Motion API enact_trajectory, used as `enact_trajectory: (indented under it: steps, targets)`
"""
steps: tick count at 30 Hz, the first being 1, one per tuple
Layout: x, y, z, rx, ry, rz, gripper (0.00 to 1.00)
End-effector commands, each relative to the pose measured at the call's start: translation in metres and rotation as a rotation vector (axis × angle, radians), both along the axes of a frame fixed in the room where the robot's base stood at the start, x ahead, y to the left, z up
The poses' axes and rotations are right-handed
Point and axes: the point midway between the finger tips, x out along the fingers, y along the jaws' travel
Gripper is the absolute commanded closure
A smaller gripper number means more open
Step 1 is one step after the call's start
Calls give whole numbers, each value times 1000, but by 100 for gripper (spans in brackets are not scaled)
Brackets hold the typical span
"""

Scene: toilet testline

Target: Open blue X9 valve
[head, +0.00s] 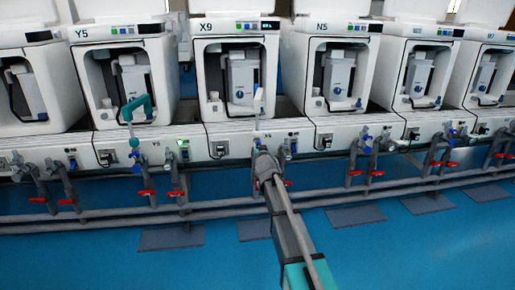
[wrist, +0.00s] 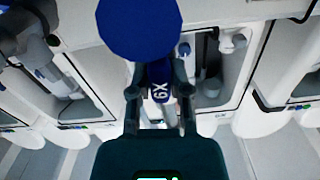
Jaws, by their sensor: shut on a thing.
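The X9 unit (head: 220,122) is the white machine near the middle of the head view, its label on the top front edge. My arm reaches up to it, and my gripper (head: 266,160) is at the pipes below its right side. In the wrist view my gripper (wrist: 160,92) has its two dark fingers on either side of a blue valve handle (wrist: 161,72) marked X9, shut on it. The label reads upside down there. A large round blue part (wrist: 138,25) is just beyond the fingers. In the head view my arm and gripper hide most of this valve.
Similar machines stand either side, including Y5 (head: 105,30) and N5 (head: 345,27). Red-handled valves (head: 147,193) and grey horizontal pipes (head: 220,212) run along the front, close to my arm. The blue floor (head: 400,255) in front is mostly clear, with grey mats (head: 171,237).

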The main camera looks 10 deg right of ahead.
Motion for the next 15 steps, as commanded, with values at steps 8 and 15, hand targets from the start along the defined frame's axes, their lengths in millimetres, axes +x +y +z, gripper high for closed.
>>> enact_trajectory:
  steps: [8, 15]
  targets:
    - [1, -1, 0, -112, -1, -1, 100]
    - [1, -1, 1, -136, -1, -1, 100]
